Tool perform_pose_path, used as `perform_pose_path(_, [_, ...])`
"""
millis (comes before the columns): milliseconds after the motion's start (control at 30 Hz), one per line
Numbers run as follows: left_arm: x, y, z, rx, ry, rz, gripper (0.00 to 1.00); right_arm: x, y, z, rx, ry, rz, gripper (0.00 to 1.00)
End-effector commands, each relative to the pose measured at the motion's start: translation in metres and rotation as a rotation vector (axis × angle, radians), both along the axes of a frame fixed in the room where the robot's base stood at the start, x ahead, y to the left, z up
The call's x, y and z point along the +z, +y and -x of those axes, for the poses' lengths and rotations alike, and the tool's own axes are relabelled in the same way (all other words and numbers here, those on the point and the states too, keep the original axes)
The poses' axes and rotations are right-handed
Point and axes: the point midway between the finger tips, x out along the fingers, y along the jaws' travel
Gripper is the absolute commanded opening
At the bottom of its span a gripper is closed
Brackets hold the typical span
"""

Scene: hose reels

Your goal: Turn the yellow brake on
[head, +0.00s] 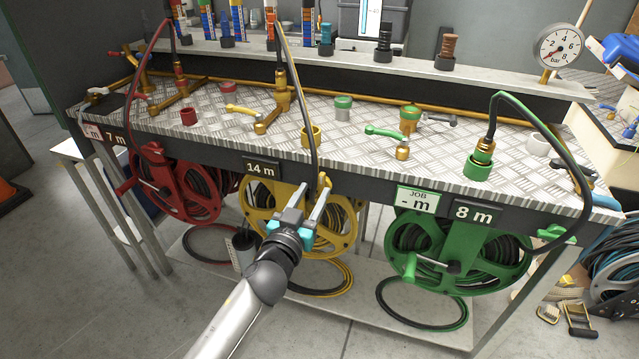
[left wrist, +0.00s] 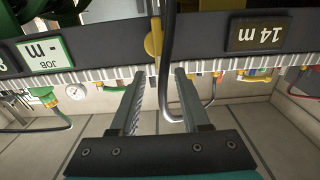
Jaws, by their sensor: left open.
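The yellow brake (head: 323,182) is a small yellow piece on the bench's front edge, right of the 14 m plate (head: 262,168) and above the yellow reel (head: 340,228). In the left wrist view, which looks upside down, a yellow piece (left wrist: 153,42) shows beyond the fingertips, beside a dark hose (left wrist: 168,60). My left gripper (head: 312,192) is open just in front of the brake. In the left wrist view its fingers (left wrist: 160,74) are spread, and the hose runs down between them. I cannot tell whether they touch it. My right gripper is in neither view.
A red reel (head: 180,190) hangs to the left and a green reel (head: 460,252) to the right under the bench (head: 370,150). The hose (head: 300,80) arches over the bench to its front edge. Levers and fittings stand on top; the floor in front (head: 150,310) is clear.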

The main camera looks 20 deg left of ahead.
Motion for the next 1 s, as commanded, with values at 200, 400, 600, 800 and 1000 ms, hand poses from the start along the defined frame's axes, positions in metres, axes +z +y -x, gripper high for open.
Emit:
perform_pose_path(200, [0.0,-0.001,-0.03,-0.001,-0.001,-0.003,0.46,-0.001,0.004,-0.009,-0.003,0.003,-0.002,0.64])
perform_pose_path(400, [-0.001,-0.001,-0.045,0.0,0.0,-0.002,0.46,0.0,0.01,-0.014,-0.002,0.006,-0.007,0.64])
perform_pose_path(600, [0.0,-0.002,-0.049,0.0,0.001,-0.001,0.46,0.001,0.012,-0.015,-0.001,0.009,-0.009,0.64])
perform_pose_path(800, [0.0,-0.002,-0.049,-0.001,0.0,-0.001,0.46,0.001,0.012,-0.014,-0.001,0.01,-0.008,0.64])
perform_pose_path(1000, [0.0,-0.002,-0.049,-0.001,0.0,-0.001,0.24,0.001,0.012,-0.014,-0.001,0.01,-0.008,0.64])
